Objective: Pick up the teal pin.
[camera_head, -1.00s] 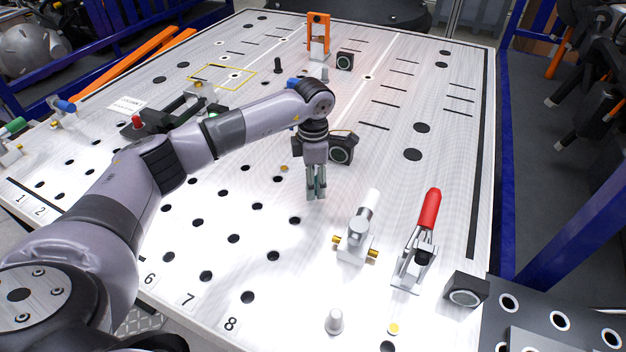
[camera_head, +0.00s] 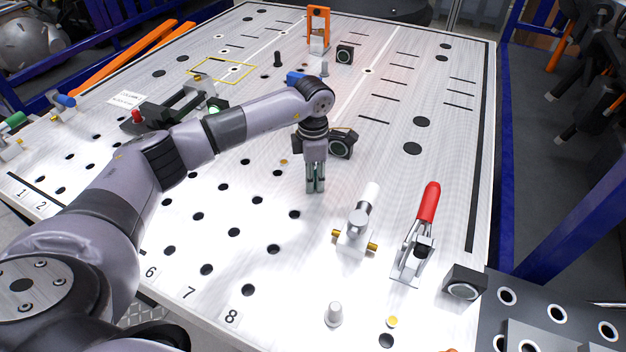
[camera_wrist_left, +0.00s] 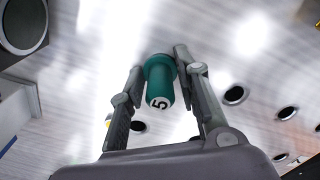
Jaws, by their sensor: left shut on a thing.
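The teal pin (camera_wrist_left: 160,80), with a 5 on its end, sits between the two fingers of my left gripper (camera_wrist_left: 160,66) in the left wrist view. The fingers are shut on it. In the head view my left gripper (camera_head: 315,188) points down over the middle of the white board (camera_head: 400,190). The pin is hard to make out there between the fingers. I cannot tell how far its lower end is from the board. My right gripper is not in view.
A dark block with a round face (camera_head: 341,144) stands close behind the gripper. A white-topped fixture (camera_head: 357,228) and a red-handled clamp (camera_head: 420,235) stand to the right in front. A grey pin (camera_head: 334,314) stands near the front edge. Holes cover the left front.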

